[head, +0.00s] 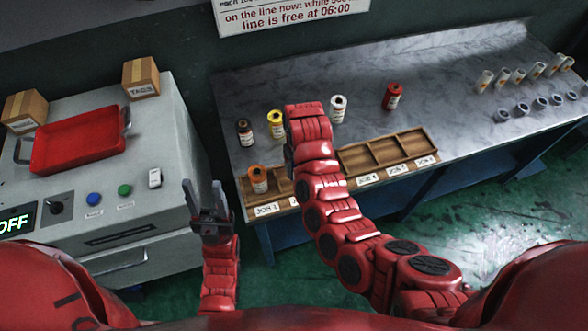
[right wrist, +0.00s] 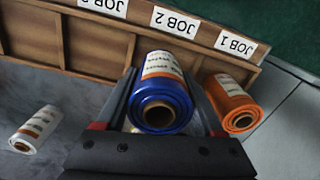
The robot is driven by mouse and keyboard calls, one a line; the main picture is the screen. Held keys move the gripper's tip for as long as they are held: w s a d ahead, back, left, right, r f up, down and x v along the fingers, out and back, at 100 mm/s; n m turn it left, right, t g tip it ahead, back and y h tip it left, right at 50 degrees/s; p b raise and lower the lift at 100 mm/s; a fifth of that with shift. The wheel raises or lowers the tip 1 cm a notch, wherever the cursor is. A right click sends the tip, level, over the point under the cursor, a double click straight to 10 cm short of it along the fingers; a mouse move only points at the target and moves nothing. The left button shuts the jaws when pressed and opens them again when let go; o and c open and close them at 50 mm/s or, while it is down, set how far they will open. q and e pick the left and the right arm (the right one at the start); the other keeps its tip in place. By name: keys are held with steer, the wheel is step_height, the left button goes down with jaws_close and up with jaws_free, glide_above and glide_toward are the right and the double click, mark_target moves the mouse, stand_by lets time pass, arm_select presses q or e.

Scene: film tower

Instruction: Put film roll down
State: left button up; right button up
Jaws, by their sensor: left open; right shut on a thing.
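My right gripper (right wrist: 162,98) is shut on a blue film roll (right wrist: 164,108) with a white label. The roll is at the Job 2 section of the brown divided tray (right wrist: 97,47); I cannot tell whether it touches the tray floor. An orange roll (right wrist: 232,104) stands in the Job 1 section, also in the head view (head: 258,180). In the head view my right arm hides the blue roll and right gripper. My left gripper (head: 207,198) is open and empty, between the grey cabinet and the bench.
On the metal bench (head: 450,70) stand a black roll (head: 245,133), a yellow roll (head: 277,124), a white roll (head: 338,109) and a red roll (head: 393,96). The grey cabinet (head: 165,125) carries a red tray (head: 80,138) and boxes.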

steer(key=shift+w+a+r, duration=0.15)
steer(key=shift+w+a, duration=0.15)
steer(key=shift+w, duration=0.15)
steer(key=shift+w+a+f, duration=0.2)
steer(key=shift+w+a, duration=0.2)
steer(key=shift+f+p, duration=0.55)
steer(key=shift+p, duration=0.35)
steer(key=shift+f+p, duration=0.3)
steer(key=shift+f, duration=0.95)
